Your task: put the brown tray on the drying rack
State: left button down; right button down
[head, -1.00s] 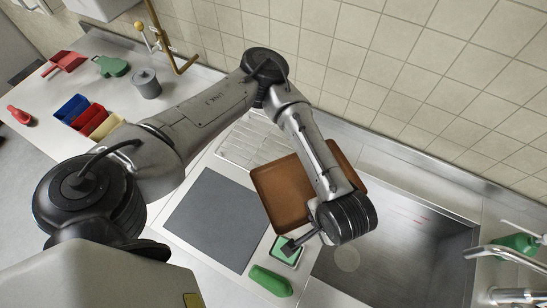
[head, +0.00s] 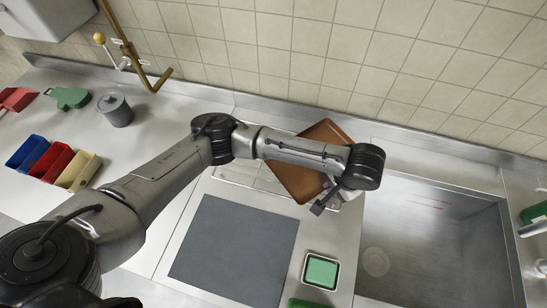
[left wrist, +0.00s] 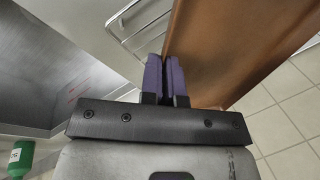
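The brown tray (head: 296,180) is held tilted beside the sink, partly hidden behind my left arm in the head view. In the left wrist view the tray (left wrist: 225,45) fills the upper right, its edge running between the fingers. My left gripper (left wrist: 166,75) has its purple fingers close together on that edge. In the head view the gripper (head: 328,197) shows at the tray's lower right corner. The drying rack (head: 235,172) is a pale ribbed area behind the grey mat, partly covered by my arm and the tray; it also shows in the left wrist view (left wrist: 142,22). My right gripper is not visible.
The steel sink (head: 440,240) lies to the right, with a tap at its far right. A grey mat (head: 235,250) and a green sponge in a dish (head: 322,271) are in front. Coloured bins (head: 50,163) and a grey pot (head: 115,110) stand at left. A tiled wall rises behind.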

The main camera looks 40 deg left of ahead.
aim_at(293, 174)
pick_arm(q)
jog(key=shift+m, duration=0.6)
jog(key=a+f, duration=0.2)
jog(key=a, duration=0.1)
jog(key=s+a+f, duration=0.1)
jog(key=a+f, duration=0.1)
jog(key=a, duration=0.2)
jog(key=a+f, duration=0.2)
jog(key=a, duration=0.2)
jog(key=shift+s+a+f, duration=0.1)
jog(key=shift+s+f, duration=0.25)
jog(key=shift+f, duration=0.05)
jog(key=shift+f+b, duration=0.5)
jog(key=shift+f, duration=1.55)
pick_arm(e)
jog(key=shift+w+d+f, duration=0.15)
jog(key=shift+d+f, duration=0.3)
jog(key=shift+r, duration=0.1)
pick_arm(q)
jog(key=c, duration=1.6)
grip_release()
jog(key=shift+f, duration=0.1)
jog(key=shift+c, duration=0.2)
